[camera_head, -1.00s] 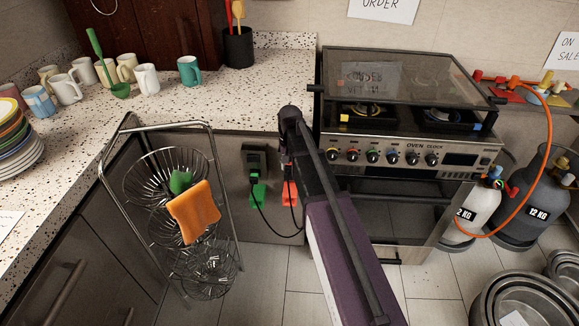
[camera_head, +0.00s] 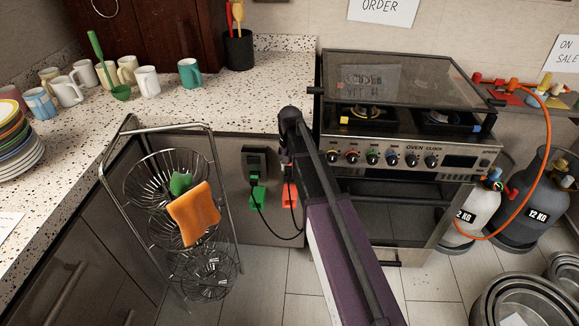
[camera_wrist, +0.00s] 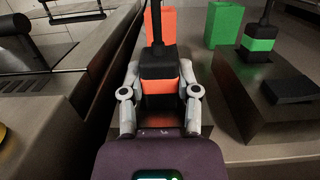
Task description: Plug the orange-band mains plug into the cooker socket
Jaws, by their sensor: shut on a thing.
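The orange-band mains plug (camera_wrist: 158,63) is black with an orange band, and a black cord runs from its far end. My gripper (camera_wrist: 161,92) is shut on it, one finger on each side. An orange tag (camera_wrist: 162,25) is by its cord; the tag also shows in the head view (camera_head: 290,194). A dark socket box (camera_head: 254,160) is on the panel under the counter, left of my gripper there. The same box (camera_wrist: 232,95) is right of the held plug in the wrist view, apart from it. The plug's pin end is hidden.
A green-band plug (camera_wrist: 260,42) sits at the socket box with a green tag (camera_wrist: 224,24) nearby. The black cord (camera_head: 275,234) loops below both tags. A wire basket stand (camera_head: 215,180) is at the left, and the cooker (camera_head: 400,155) at the right.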

